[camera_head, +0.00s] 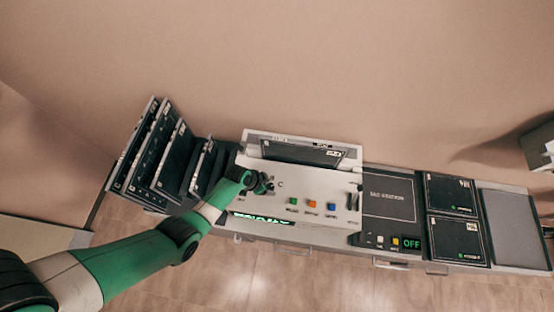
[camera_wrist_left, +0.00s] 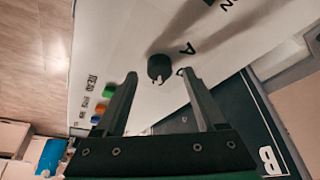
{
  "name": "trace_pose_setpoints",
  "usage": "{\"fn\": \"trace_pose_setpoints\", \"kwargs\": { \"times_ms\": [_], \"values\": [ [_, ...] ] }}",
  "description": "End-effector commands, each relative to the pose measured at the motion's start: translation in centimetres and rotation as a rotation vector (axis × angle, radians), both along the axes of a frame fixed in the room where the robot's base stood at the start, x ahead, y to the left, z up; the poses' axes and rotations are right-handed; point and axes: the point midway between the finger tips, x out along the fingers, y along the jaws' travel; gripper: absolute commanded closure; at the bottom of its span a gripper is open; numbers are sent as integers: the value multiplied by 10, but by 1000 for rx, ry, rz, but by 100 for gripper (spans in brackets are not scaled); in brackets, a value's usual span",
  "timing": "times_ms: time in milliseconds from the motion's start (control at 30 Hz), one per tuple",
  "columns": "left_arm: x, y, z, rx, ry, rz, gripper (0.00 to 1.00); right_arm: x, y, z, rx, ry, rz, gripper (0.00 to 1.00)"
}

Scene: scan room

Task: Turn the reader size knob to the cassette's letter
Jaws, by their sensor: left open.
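The reader (camera_head: 330,190) is a white box with a dark cassette (camera_head: 290,152) in its rear slot; the cassette also shows in the left wrist view (camera_wrist_left: 250,118) with a large white B. The round black size knob (camera_wrist_left: 160,67) sits on the white panel, its pale pointer mark at the lower edge. A letter A (camera_wrist_left: 187,48) is printed beside it; another letter is partly hidden by a finger. My left gripper (camera_wrist_left: 162,76) is open, its fingertips on either side of the knob, contact not clear. In the head view my left gripper (camera_head: 262,184) hides the knob. My right gripper is not in view.
Green (camera_head: 293,201), orange (camera_head: 312,204) and blue (camera_head: 331,206) buttons lie right of the knob. Several dark cassettes stand in a rack (camera_head: 150,208) at left. A dark station panel (camera_head: 388,197) with an OFF display and two flat cassettes (camera_head: 452,194) lie at right.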

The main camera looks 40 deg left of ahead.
Motion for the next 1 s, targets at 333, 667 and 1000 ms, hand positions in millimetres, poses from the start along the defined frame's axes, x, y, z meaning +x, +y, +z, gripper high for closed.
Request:
{"fn": "trace_pose_setpoints", "kwargs": {
  "times_ms": [333,667,1000],
  "values": [
    [1,0,-12,0,0,2,28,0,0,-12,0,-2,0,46],
    [1,0,-12,0,0,2,71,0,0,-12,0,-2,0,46],
    [1,0,-12,1,0,4,100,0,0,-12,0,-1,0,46]
  ]
}}
